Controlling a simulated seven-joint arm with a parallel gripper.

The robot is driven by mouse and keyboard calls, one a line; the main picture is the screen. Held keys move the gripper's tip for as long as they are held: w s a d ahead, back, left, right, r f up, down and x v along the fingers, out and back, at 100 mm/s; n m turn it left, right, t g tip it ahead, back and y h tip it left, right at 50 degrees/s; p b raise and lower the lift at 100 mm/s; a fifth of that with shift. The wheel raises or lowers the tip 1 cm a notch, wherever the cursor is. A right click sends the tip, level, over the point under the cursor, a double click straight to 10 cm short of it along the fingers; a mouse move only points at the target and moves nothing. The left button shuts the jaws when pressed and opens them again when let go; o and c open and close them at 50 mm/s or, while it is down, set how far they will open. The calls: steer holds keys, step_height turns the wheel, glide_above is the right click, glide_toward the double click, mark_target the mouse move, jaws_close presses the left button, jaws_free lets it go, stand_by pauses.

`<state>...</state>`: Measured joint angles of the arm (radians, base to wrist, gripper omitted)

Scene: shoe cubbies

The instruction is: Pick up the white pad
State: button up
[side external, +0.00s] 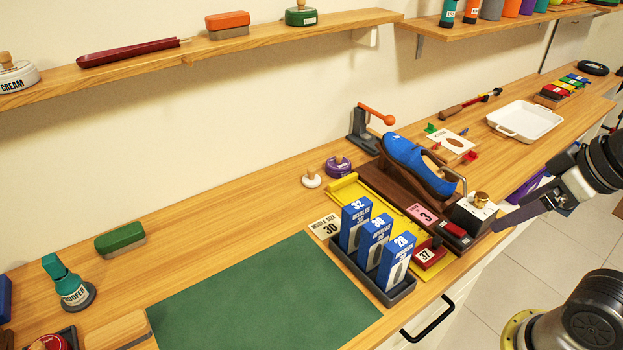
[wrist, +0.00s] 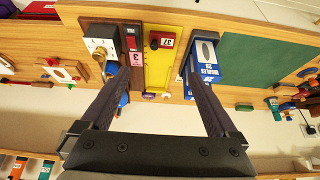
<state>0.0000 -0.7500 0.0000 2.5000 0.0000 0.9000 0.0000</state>
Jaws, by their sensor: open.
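The white pad, a small round white piece with a wooden knob (side external: 311,179), stands on the bench near the wall, left of a purple round piece (side external: 338,166). In the wrist view, which looks upside down, the white pad (wrist: 166,95) is small, beside the purple piece (wrist: 148,96). My gripper (side external: 498,225) is at the front right of the bench, well away from the pad. The wrist view shows its two fingers (wrist: 157,72) spread wide with nothing held between them.
A rack of blue insole boxes (side external: 375,240), a yellow board (side external: 385,208) and a blue shoe on a stand (side external: 418,160) lie between my gripper and the pad. A grey clamp with an orange handle (side external: 362,138) stands behind. The green mat (side external: 265,300) is clear. A shelf (side external: 250,42) runs above.

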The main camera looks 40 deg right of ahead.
steer(key=w+a+r+n+t, duration=0.1)
steer(key=w+r, duration=0.5)
steer(key=w, duration=0.4)
steer(key=w+r+n+t, duration=0.1)
steer(key=w+r, duration=0.4)
steer(key=w, duration=0.4)
steer(key=g+y, duration=0.1)
glide_above(313, 170)
steer(key=s+d, duration=0.2)
steer(key=s, duration=0.6)
step_height(313, 170, down, 8)
steer(key=shift+g, duration=0.9)
steer(key=x, duration=1.8)
steer(key=shift+s+f, duration=0.15)
steer(key=shift+s, duration=0.25)
steer(key=shift+s+x, duration=0.15)
steer(key=shift+x, duration=1.45)
steer(key=shift+s+x, duration=0.15)
steer(key=shift+x, duration=1.4)
steer(key=shift+f, duration=0.15)
steer(key=c, duration=1.4)
